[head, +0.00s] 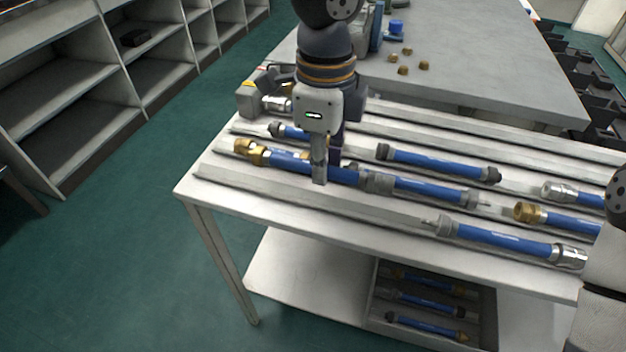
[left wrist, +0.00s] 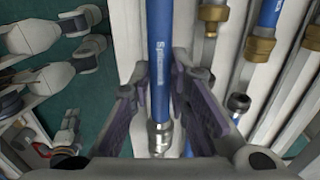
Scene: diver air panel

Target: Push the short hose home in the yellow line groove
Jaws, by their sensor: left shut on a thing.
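My left gripper (head: 322,172) points down over the grooved white bench and is shut on a blue hose (head: 288,163). This hose has brass fittings (head: 250,151) at its left end and lies along a groove, in line with another blue hose (head: 430,190). In the left wrist view the blue hose (left wrist: 159,65) passes between the two fingers (left wrist: 163,105) and has a silver fitting (left wrist: 160,138) near the bottom. I cannot tell how deep it sits. A small yellow mark (head: 249,84) shows at the bench's far left, but which groove is yellow is unclear. My right gripper is out of view.
Shorter blue hoses lie close by: one behind (head: 440,162), one in front (head: 508,240) and one at the right (head: 570,220). A grey bin (head: 375,318) with several hoses sits on the lower shelf. A grey table (head: 490,85) stands behind. My right arm fills the right edge.

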